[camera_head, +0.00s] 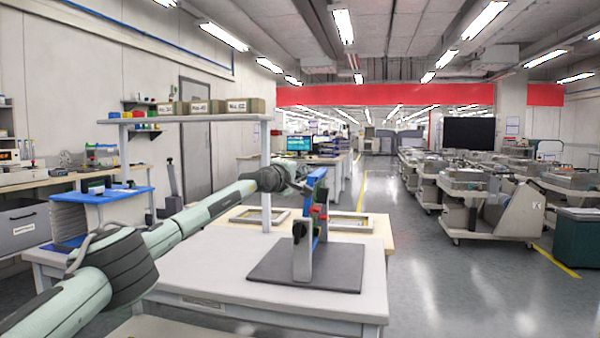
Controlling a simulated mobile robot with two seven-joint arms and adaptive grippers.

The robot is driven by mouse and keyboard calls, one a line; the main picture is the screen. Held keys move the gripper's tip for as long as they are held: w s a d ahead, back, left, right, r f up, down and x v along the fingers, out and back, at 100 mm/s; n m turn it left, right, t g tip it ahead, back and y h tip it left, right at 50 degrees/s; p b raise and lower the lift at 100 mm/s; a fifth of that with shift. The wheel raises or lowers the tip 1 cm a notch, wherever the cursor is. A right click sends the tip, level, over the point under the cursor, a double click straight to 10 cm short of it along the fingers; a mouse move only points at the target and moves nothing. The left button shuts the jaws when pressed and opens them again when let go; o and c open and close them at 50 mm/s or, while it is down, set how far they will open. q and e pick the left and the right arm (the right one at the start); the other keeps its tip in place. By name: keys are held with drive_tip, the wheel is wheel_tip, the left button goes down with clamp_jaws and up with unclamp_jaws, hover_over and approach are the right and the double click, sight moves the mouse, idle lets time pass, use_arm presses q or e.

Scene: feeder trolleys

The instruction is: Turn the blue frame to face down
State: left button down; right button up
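The blue frame (322,208) stands upright, seen nearly edge-on, in a grey stand (302,262) on a dark grey mat (335,266) on the white table. Small red and green parts show on the frame's right side. My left arm reaches in from the left. My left gripper (303,172) is at the upper left side of the frame, close to its top edge. Its fingers are small and partly hidden by the frame, so I cannot tell whether they are open, shut or touching it. My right gripper is out of view.
A white table (215,275) carries the mat, with bare surface to its left. Two flat, light-framed trays lie behind on a wooden surface, one on the right (352,222). A shelf (190,118) with labelled boxes rises behind my arm. Feeder trolleys (495,205) stand right, across open floor.

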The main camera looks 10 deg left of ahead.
sight(319, 175)
use_arm(q)
drive_tip(key=shift+d+m, duration=0.7)
drive_tip(key=shift+d, duration=0.25)
drive_tip(key=shift+d+f+m+g+b, duration=0.15)
drive_tip(key=shift+d+m, duration=0.3)
drive_tip(key=shift+d, duration=0.1)
drive_tip(key=shift+d+f+m+g+b, duration=0.1)
drive_tip(key=shift+d+m+g+b, duration=0.05)
drive_tip(key=shift+d+m, duration=0.35)
drive_tip(key=d+f+m+g+y+b, duration=0.1)
drive_tip(key=d+f+m+y+b, duration=0.1)
drive_tip(key=d+f+m, duration=0.7)
drive_tip(key=shift+d+f+y, duration=0.55)
drive_tip(key=shift+d+y, duration=0.05)
drive_tip(key=shift+y, duration=0.2)
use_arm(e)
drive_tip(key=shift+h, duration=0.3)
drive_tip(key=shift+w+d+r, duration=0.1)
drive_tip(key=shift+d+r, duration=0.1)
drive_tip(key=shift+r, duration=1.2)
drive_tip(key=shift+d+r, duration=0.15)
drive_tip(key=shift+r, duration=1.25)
